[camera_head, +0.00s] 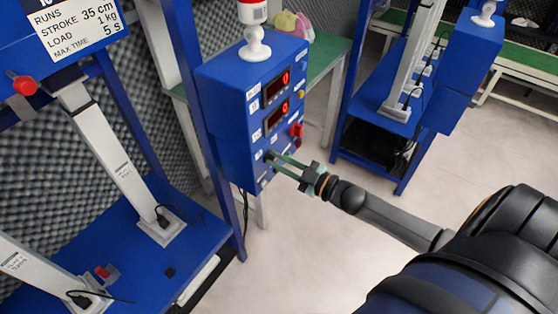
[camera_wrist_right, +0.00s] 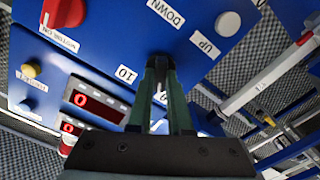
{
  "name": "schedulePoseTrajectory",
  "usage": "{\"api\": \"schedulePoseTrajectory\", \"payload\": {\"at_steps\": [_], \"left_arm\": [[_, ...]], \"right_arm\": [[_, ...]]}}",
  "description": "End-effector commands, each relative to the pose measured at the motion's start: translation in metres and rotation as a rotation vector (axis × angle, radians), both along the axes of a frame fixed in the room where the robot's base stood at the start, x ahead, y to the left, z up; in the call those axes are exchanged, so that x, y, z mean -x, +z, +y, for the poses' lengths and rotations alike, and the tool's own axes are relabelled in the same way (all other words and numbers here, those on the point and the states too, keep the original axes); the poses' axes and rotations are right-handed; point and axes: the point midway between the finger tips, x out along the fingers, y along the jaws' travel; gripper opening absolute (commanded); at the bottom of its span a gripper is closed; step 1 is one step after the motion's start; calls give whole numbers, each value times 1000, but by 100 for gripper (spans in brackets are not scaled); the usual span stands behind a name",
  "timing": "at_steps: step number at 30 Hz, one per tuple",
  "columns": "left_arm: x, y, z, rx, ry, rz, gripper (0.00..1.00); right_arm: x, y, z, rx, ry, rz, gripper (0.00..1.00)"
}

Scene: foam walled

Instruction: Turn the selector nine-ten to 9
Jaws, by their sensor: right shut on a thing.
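The blue control box (camera_head: 237,145) stands on a blue frame post in the middle of the head view. The selector (camera_wrist_right: 158,62) is a small black knob low on the box's front face. My right gripper (camera_head: 272,158) is shut on it, with the green fingers on either side. In the right wrist view, a label reading 10 (camera_wrist_right: 126,74) sits just left of the fingertips. The knob is mostly hidden between the fingers, so I cannot tell which way it points. My left gripper is not in view.
Two red digit displays (camera_head: 277,87) and a red rotary switch (camera_head: 296,130) sit above the selector. In the wrist view, labels UP and DOWN and a white button (camera_wrist_right: 228,23) are close to the fingers. A test rig stands left; free floor (camera_head: 310,240) lies below my right arm.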

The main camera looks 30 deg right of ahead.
Motion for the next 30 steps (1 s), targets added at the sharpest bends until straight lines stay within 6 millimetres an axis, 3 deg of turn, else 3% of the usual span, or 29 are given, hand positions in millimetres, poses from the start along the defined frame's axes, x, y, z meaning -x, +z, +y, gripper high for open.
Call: {"api": "schedulePoseTrajectory", "payload": {"at_steps": [2, 3, 10, 20, 30], "left_arm": [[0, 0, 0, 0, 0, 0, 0], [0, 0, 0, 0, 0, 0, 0], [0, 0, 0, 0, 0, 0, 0], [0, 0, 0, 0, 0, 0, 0], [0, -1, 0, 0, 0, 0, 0]], "right_arm": [[0, 0, 0, 4, 1, -1, 0], [0, 0, 0, 4, 1, -1, 22], [0, 0, 0, 2, 1, 0, 48], [3, 0, -1, 1, 0, 1, 48], [49, -2, -20, 2, 1, 5, 48]]}}
